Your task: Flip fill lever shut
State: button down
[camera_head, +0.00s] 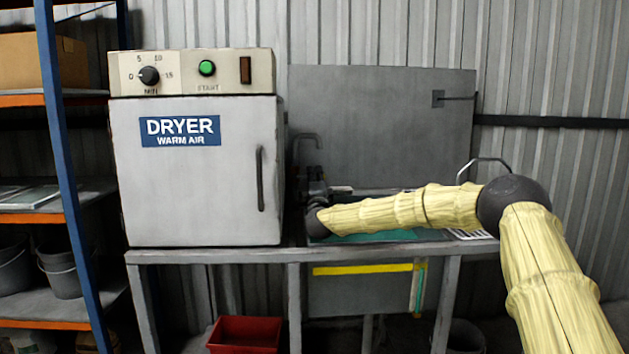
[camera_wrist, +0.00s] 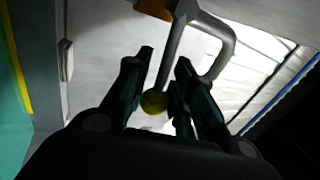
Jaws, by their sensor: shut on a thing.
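The fill lever (camera_wrist: 172,62) shows in the wrist view as a thin grey rod with a yellow ball (camera_wrist: 153,101) at its end. My gripper (camera_wrist: 165,58) has its dark fingers on both sides of the rod and is shut on it, with the ball between the fingers, toward the palm. A brass-coloured part (camera_wrist: 154,8) shows at the top by the rod's far end. In the head view my gripper is a dark shape by the sink's left end, mostly hidden behind my wrist. The lever cannot be made out there.
The dryer (camera_head: 195,190) stands just left of my gripper. A grey lid (camera_head: 390,125) stands upright behind.

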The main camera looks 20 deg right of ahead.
jog(key=shift+f, duration=0.15)
jog(key=c, duration=1.5)
grip_release()
jog(key=shift+d, duration=0.15)
jog(key=shift+s, duration=0.15)
jog(key=s+a, duration=0.1)
jog(key=s, duration=0.3)
jog(key=s+a, duration=0.1)
jog(key=s, duration=0.4)
jog(key=s+a+f, duration=0.1)
jog(key=s+a, duration=0.1)
jog(key=s, duration=0.3)
jog(key=shift+f, duration=0.1)
